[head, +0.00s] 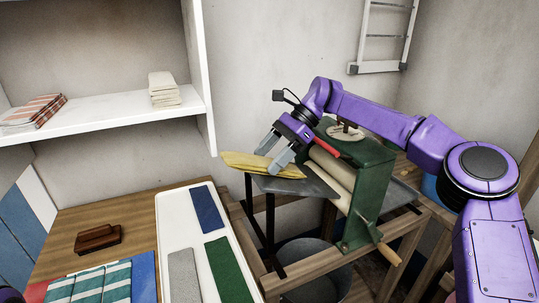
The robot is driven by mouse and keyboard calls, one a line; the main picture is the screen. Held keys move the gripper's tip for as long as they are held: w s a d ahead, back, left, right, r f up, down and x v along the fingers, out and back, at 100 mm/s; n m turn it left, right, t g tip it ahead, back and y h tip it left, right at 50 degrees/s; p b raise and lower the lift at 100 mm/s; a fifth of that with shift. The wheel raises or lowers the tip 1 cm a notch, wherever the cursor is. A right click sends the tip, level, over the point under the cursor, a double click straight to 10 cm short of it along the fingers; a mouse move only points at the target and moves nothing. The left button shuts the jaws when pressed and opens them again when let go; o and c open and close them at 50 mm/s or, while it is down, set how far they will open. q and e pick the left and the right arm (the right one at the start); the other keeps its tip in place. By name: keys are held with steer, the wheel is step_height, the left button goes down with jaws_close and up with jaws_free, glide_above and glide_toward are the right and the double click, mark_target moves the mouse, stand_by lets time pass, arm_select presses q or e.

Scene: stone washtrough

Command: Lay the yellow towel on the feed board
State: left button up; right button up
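The folded yellow towel (247,161) lies at the left end of the dark grey feed board (313,184), and its left end sticks out past the board's edge. The board stands on a black frame in front of the rollers of a green wringer (366,195). My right gripper (267,161) is just above the towel with its two grey fingers apart. The nearer fingertip overlaps the towel in the picture; I cannot tell whether it touches. My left gripper is not in view.
A white tray (177,230) with blue, grey and green cloths lies left of the wringer. A brown wooden brush (97,238) and striped towels (88,286) are on the wooden table. A white shelf (100,115) holds folded cloths. A metal tub (312,262) stands below the wringer.

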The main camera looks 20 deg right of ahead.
steer(key=o, duration=0.3)
steer(key=p+v, duration=0.2)
steer(key=v, duration=0.8)
steer(key=shift+d+r+p, duration=0.15)
steer(key=shift+r+p, duration=0.1)
steer(key=shift+p, duration=0.05)
steer(key=shift+f, duration=0.1)
